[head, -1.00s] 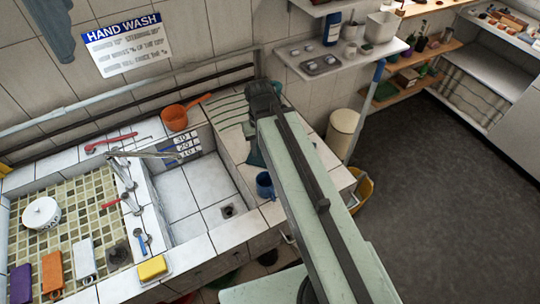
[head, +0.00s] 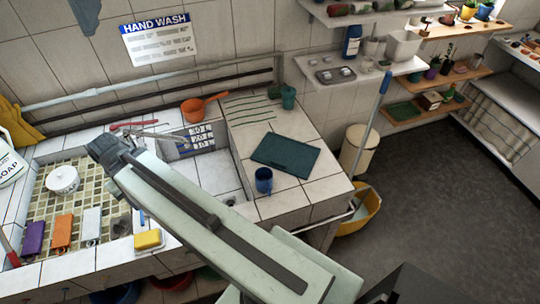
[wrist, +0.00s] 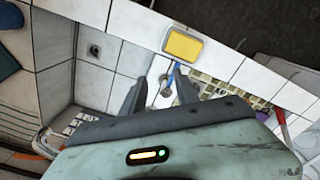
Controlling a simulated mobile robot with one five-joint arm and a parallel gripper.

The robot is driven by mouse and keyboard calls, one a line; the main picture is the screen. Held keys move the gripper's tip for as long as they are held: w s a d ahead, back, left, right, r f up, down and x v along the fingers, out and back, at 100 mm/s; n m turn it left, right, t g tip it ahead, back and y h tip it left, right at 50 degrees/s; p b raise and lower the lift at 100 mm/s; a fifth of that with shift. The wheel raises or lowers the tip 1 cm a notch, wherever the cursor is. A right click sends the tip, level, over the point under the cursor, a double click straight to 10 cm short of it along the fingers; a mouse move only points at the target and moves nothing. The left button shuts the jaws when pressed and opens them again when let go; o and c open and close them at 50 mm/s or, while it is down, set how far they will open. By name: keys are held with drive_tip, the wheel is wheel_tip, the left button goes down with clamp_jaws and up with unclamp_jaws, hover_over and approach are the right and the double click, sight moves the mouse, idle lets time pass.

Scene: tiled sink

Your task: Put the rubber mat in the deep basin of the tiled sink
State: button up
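The dark green rubber mat (head: 286,156) lies flat on the raised tiled counter, right of the deep basin. The deep basin (head: 215,174) has white tiled walls and level marks on its back wall; my arm hides much of its floor. It also shows in the wrist view (wrist: 112,60) with its drain. My gripper (head: 104,150) is over the left part of the sink, away from the mat. In the wrist view its fingers (wrist: 158,82) are apart with nothing between them. A dark teal patch at that view's left edge may be the mat.
A blue mug (head: 264,180) stands at the mat's front left and a teal cup (head: 288,97) behind it. The shallow mosaic basin (head: 75,190) holds a white pot (head: 62,180). A yellow sponge (head: 147,239) sits in front.

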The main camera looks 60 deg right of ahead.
drive_tip(key=d+f+m+y+b, duration=0.1)
drive_tip(key=d+f+m+b, duration=0.3)
drive_tip(key=d+m, duration=0.75)
drive_tip(key=m+t+b, duration=0.5)
drive_tip(key=m+b, duration=0.2)
drive_tip(key=m, duration=1.6)
approach(280, 163)
drive_tip(key=w, duration=0.1)
drive_tip(key=shift+n+g, duration=0.25)
drive_tip(key=shift+g, duration=0.05)
drive_tip(key=b+x, duration=0.8)
drive_tip(key=x, duration=0.1)
drive_tip(key=shift+s, duration=0.15)
drive_tip(key=shift+a+r, duration=0.1)
drive_tip(key=shift+r, duration=0.1)
drive_tip(key=shift+p, duration=0.3)
clamp_jaws()
